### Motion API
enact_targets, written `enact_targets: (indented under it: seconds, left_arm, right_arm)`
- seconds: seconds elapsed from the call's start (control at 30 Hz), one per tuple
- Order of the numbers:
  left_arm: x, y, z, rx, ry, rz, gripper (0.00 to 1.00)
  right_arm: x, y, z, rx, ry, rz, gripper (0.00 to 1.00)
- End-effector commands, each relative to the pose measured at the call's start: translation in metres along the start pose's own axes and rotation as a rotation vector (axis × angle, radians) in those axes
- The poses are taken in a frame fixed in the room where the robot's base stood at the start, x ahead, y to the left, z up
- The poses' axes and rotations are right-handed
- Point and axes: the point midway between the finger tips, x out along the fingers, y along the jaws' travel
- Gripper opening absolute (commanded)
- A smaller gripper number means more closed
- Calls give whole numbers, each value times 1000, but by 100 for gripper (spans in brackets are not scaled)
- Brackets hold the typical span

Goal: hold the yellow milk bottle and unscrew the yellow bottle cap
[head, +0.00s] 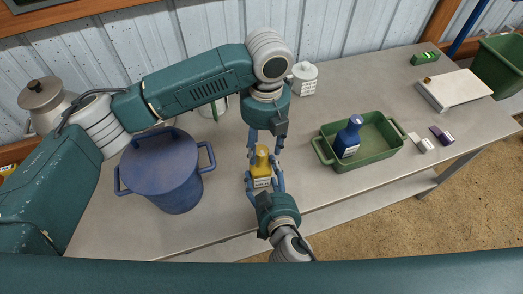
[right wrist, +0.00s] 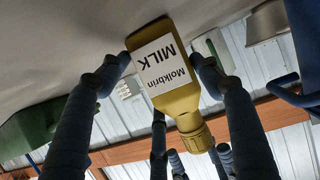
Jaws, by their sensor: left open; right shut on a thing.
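The yellow milk bottle (head: 261,170) stands on the table near its front edge, cap upward. It appears upside down in the right wrist view (right wrist: 165,70), with a white "Molkbrin MILK" label. The yellow bottle cap (right wrist: 195,138) is on its neck and also shows in the head view (head: 262,150). My right gripper (head: 264,181) is shut on the bottle's body, with a finger on either side of it (right wrist: 160,65). My left gripper (head: 265,147) points down from above, open, with its fingers apart around the cap; I cannot tell if they touch it.
A blue lidded pot (head: 165,170) stands to the left. A green tray (head: 375,150) holding a blue bottle (head: 349,137) is to the right. A white lidded jar (head: 304,78) stands behind. Small boxes and a white board (head: 455,88) lie farther right. The table between bottle and tray is clear.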

Motion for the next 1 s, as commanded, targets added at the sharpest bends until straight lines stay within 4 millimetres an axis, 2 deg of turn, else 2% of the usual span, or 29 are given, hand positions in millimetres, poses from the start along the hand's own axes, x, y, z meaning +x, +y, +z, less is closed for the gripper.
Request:
enact_targets:
  seconds: [0.13,0.3,0.67,1.0]
  left_arm:
    - [0,0,1,256,-2,2,50]
    - [0,0,0,421,-1,1,50]
    - [2,0,0,434,0,1,50]
    - [24,0,0,433,0,1,50]
  right_arm:
    - [0,0,5,1,-9,1,6]
    - [0,0,5,1,-9,1,6]
    - [0,0,5,1,-9,1,6]
    - [0,0,5,1,-9,1,6]
